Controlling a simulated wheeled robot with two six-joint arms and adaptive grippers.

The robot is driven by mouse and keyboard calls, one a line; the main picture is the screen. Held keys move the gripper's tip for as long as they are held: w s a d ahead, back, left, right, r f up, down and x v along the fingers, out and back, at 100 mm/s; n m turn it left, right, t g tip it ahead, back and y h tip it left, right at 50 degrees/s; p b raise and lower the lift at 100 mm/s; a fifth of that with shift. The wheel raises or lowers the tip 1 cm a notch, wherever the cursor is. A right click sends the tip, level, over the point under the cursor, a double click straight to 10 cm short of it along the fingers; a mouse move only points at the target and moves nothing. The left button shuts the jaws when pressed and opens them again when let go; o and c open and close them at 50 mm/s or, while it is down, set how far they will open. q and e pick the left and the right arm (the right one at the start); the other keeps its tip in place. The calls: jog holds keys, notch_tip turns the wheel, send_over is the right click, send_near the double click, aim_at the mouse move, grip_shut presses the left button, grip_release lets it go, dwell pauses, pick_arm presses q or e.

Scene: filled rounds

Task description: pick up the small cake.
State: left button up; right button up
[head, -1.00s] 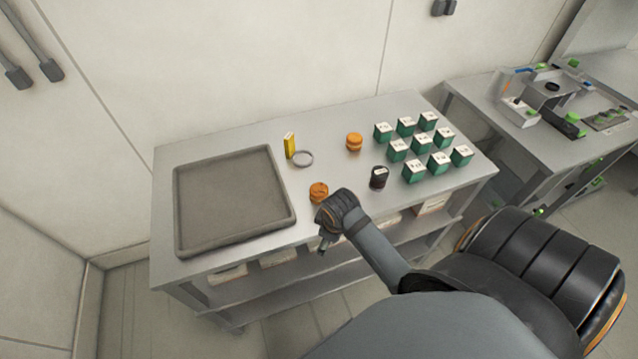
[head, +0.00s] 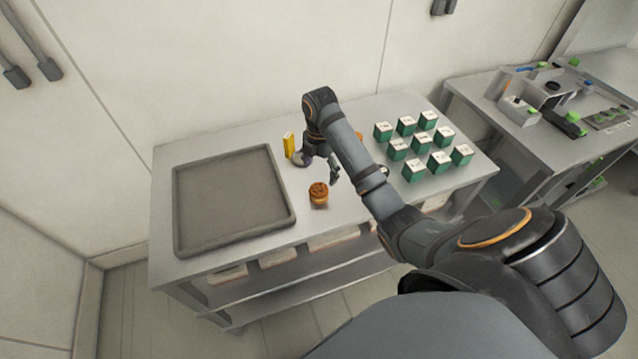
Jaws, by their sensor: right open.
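A small orange-brown cake (head: 318,195) with a darker patterned top stands upright near the table's front edge, right of the tray. A second orange round item (head: 359,135) is mostly hidden behind my right arm; I cannot tell which of the two is the small cake meant. My right gripper (head: 320,168) points down, open and empty, above the table just behind the front cake and apart from it in the picture. Its height is hard to tell. My left gripper is not in view.
A large grey tray (head: 286,212) fills the table's left part. A yellow box (head: 289,146) stands behind the gripper, beside a mostly hidden grey ring. Several green cubes (head: 414,172) with white tops stand at right. My arm mostly covers a dark jar.

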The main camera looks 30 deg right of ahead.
aim_at(319, 188)
notch_tip(319, 188, down, 5)
jog(key=b, duration=0.4)
jog(key=shift+w, duration=0.1)
notch_tip(319, 188, down, 4)
jog(key=b, duration=0.4)
jog(key=shift+d+f, duration=0.1)
jog(key=shift+f, duration=0.05)
jog(key=shift+w+f, duration=0.15)
jog(key=shift+f, duration=0.2)
jog(key=shift+r, duration=0.1)
jog(key=shift+c, duration=0.7)
jog(key=c, duration=0.7)
